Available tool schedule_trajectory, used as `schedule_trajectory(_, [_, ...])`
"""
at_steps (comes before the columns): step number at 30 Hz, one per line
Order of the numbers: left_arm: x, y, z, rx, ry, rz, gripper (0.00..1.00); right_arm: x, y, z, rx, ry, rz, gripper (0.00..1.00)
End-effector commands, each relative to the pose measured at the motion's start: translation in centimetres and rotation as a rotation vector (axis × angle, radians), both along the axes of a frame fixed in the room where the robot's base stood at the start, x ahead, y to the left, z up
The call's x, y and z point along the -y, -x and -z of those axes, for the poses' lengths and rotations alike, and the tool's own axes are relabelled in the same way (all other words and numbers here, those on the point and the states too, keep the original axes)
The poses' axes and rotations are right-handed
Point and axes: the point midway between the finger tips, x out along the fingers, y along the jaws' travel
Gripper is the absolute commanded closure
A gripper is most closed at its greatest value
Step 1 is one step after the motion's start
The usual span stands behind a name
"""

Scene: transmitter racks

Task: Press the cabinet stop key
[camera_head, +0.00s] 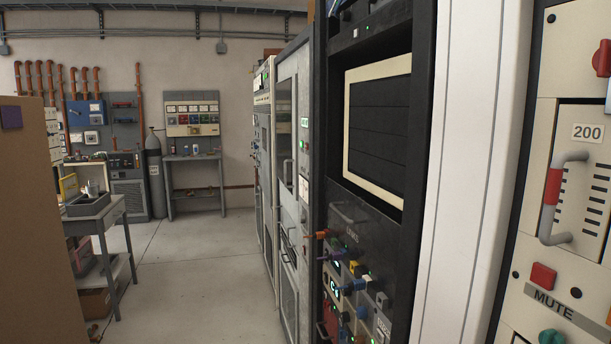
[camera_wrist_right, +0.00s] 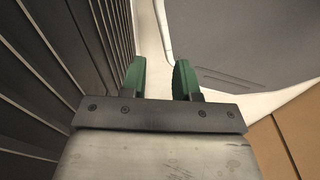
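I cannot make out a key marked as a stop key in either view. The dark rack (camera_head: 375,225) left of the white column has a lower panel of small coloured keys and lights (camera_head: 350,290), too small to read. My right gripper (camera_wrist_right: 160,80) shows in the right wrist view, its green fingertips apart with nothing between them. It is beside dark slats. My left gripper is not in view.
A row of tall racks (camera_head: 288,150) runs back along the right. A clear concrete aisle (camera_head: 200,270) lies left of it. A brown panel (camera_head: 38,230) and a grey cart (camera_head: 100,215) stand at the left. A gas cylinder (camera_head: 154,175) stands by the back wall.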

Motion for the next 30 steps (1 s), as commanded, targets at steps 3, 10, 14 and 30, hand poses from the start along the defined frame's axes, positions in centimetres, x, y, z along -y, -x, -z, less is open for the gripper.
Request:
schedule_trajectory(3, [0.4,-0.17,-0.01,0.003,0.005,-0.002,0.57,0.26,-0.06,-0.01,0.002,0.003,0.002,0.88])
schedule_trajectory(10, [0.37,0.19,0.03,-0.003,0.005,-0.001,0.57,0.35,-0.04,-0.01,0.001,0.005,0.002,1.0])
schedule_trajectory(14, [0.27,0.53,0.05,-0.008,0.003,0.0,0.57,0.35,-0.01,-0.01,0.001,0.005,0.002,1.0])
schedule_trajectory(30, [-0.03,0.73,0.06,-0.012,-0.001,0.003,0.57,0.2,0.2,0.0,-0.003,0.003,0.0,1.0])
